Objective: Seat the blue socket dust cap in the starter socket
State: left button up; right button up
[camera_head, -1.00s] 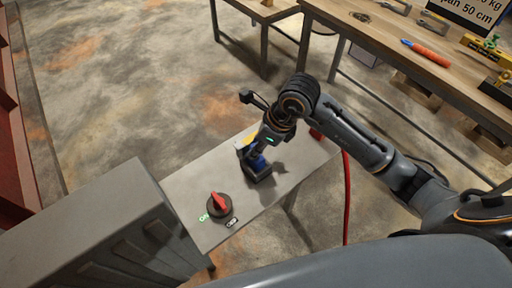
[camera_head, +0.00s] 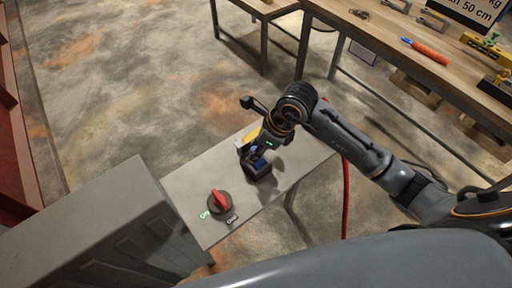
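My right arm comes in from the right, and my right gripper (camera_head: 256,154) points down at a dark block (camera_head: 258,174) on the narrow grey panel. A small blue piece (camera_head: 259,163), likely the dust cap, shows at the fingertips, at the top of the dark block. The fingers are partly hidden and too small to tell whether they are closed on the blue piece or whether it sits in an opening. I take the dark block to be the starter socket; its opening is not clearly visible. My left gripper is not in view.
A red rotary switch (camera_head: 219,202) stands on the grey panel (camera_head: 188,193) nearer to me. A yellow item (camera_head: 252,135) is partly hidden behind the gripper. A grey cabinet (camera_head: 85,222) stands left. A red hose (camera_head: 346,200) hangs right; a wooden bench (camera_head: 385,52) stands behind.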

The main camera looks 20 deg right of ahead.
jog(key=b+v, duration=0.2)
jog(key=v, duration=1)
